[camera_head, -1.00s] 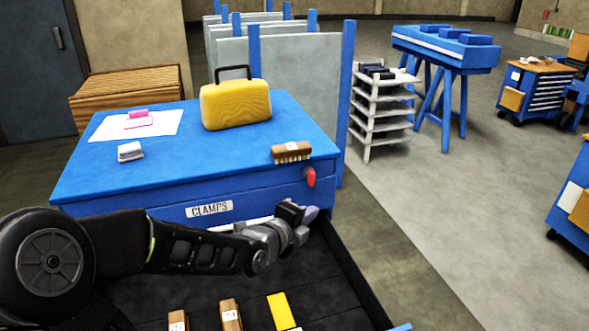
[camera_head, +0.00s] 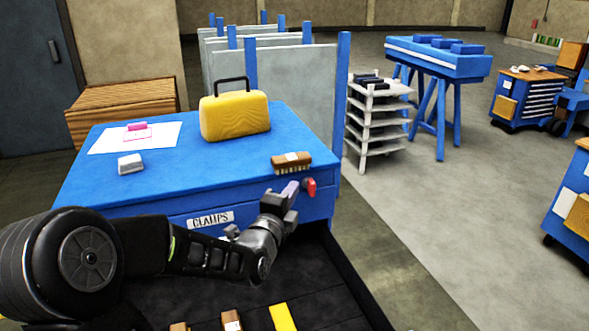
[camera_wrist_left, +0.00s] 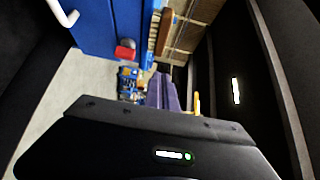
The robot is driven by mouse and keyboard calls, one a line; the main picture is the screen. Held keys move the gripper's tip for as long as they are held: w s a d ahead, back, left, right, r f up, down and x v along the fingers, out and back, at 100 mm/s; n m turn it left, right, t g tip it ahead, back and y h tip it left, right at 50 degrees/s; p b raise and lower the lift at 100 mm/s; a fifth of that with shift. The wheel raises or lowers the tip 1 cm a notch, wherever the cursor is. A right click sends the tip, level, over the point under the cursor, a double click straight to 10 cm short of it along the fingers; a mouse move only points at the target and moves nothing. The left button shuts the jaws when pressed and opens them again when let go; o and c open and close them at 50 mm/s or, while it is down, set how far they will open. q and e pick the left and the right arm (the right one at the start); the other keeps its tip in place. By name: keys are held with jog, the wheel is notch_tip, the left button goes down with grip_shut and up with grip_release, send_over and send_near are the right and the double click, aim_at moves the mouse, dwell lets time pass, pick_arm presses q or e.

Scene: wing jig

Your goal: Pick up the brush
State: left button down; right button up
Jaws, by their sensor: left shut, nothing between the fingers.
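The brush (camera_head: 291,163), a brown wooden block with pale bristles below and a light label, lies near the front right corner of the blue bench top (camera_head: 230,170). In the left wrist view a brown wooden strip with pale bristles, apparently the brush (camera_wrist_left: 164,32), shows beyond the fingers. My left gripper (camera_head: 291,188) is just below and in front of the brush, near the bench's front edge, apart from it. Its purple-grey fingers (camera_wrist_left: 162,92) are shut and empty. My right gripper is not in view.
A red knob (camera_head: 309,187) sits on the bench front, close beside my left fingers. An open dark drawer (camera_head: 325,262) holds wooden pieces and a yellow piece (camera_head: 282,317). A yellow case (camera_head: 235,115), a paper sheet (camera_head: 105,142) and a grey-white block (camera_head: 131,164) are on the bench.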

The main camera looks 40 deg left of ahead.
aim_at(294, 162)
pick_arm(q)
jog(key=x, duration=0.3)
jog(key=a+x, duration=0.1)
jog(key=x, duration=0.2)
jog(key=a+x, duration=0.1)
jog(key=x, duration=0.2)
jog(key=shift+a, duration=0.1)
jog(key=shift+w+a+p, duration=0.3)
jog(key=shift+w+a, duration=0.05)
jog(key=shift+a, duration=0.15)
jog(key=shift+w+a+f+b, duration=0.25)
jog(key=shift+a+b, duration=0.25)
jog(key=shift+b, duration=0.4)
jog(key=shift+a+r, duration=0.1)
jog(key=shift+a, duration=0.1)
jog(key=shift+w+r, duration=0.1)
